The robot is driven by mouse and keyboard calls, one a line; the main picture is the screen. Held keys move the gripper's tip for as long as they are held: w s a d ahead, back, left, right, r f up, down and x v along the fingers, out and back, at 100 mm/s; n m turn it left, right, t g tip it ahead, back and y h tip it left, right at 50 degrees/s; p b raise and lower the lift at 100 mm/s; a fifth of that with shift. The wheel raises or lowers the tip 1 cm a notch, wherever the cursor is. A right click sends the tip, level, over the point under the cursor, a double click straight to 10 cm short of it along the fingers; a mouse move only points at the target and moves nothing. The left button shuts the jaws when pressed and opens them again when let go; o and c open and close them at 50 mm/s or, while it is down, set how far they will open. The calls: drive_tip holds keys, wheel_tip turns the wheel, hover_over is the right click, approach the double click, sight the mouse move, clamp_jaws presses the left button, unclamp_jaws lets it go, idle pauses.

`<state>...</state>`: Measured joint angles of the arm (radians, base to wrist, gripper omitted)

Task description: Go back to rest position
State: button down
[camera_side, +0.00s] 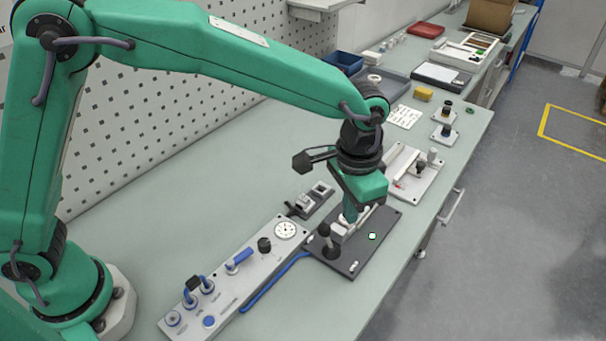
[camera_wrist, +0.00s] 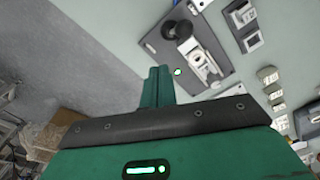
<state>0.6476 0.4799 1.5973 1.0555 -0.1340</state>
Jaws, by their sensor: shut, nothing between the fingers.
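My gripper (camera_side: 349,212) is green and points down over the dark plate (camera_side: 383,233) on the bench, close to the fixture on it. Its fingers are together, with nothing seen between them. In the wrist view my gripper's shut green fingers (camera_wrist: 158,76) stick up at the middle, with the dark plate (camera_wrist: 221,58) beyond them. A black knob (camera_side: 324,230) stands on the plate's left part. A small white round cap-like spot (camera_side: 372,236) shows on the plate, and a similar one with green shows in the wrist view (camera_wrist: 178,72).
A grey panel (camera_side: 222,283) with a dial, blue connectors and a black knob lies left of the plate. A blue cable (camera_side: 262,290) runs between them. A light fixture plate (camera_side: 421,185) stands behind on the right. The bench's right edge is close. Bare bench lies left of the panel.

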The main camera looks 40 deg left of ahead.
drive_tip(key=s+a+r+n+t, duration=0.1)
drive_tip(key=s+a+r, duration=0.1)
drive_tip(key=a+r, duration=0.5)
drive_tip(key=s+a+r+n+t, duration=0.1)
drive_tip(key=s+a+r+n, duration=0.2)
drive_tip(key=a, duration=0.7)
drive_tip(key=s+a+r+n+t, duration=0.1)
drive_tip(key=s+a+t, duration=0.2)
drive_tip(key=s+a, duration=0.9)
drive_tip(key=shift+a+n, duration=0.4)
drive_tip(key=shift+a, duration=0.05)
